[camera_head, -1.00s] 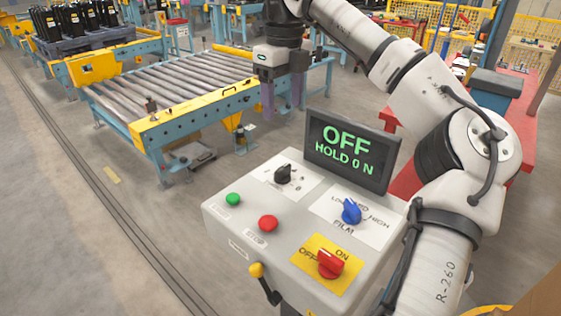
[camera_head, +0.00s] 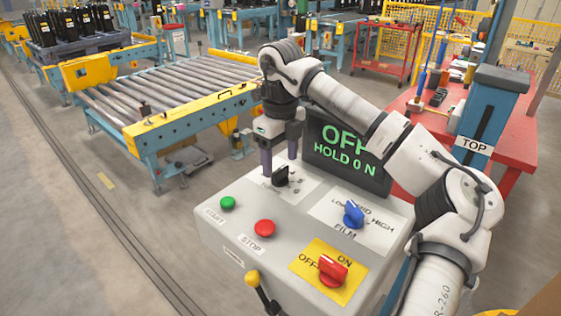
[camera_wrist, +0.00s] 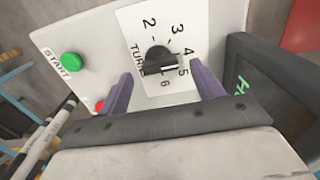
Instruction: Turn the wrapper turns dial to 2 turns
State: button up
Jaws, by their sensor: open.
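The wrapper turns dial is a black knob (camera_head: 281,177) on a white plate at the back left of the grey control box. In the wrist view the knob (camera_wrist: 158,58) sits among the numbers 2 to 6, and its pale pointer line faces the right, close to 5. My gripper (camera_head: 279,164) is over the dial, pointing down. In the wrist view my gripper (camera_wrist: 161,77) is open, with one purple finger on each side of the knob and a gap to both. The fingertips' height against the knob is hard to tell.
The box also has a green START button (camera_head: 228,203), a red STOP button (camera_head: 264,228), a blue film knob (camera_head: 354,214) and a red OFF/ON switch (camera_head: 332,268). A display (camera_head: 347,152) reading OFF, HOLD 0 N stands close to the right of my gripper. A roller conveyor (camera_head: 170,85) is behind.

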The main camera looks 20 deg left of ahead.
jog(key=shift+f, duration=1.05)
jog(key=c, duration=1)
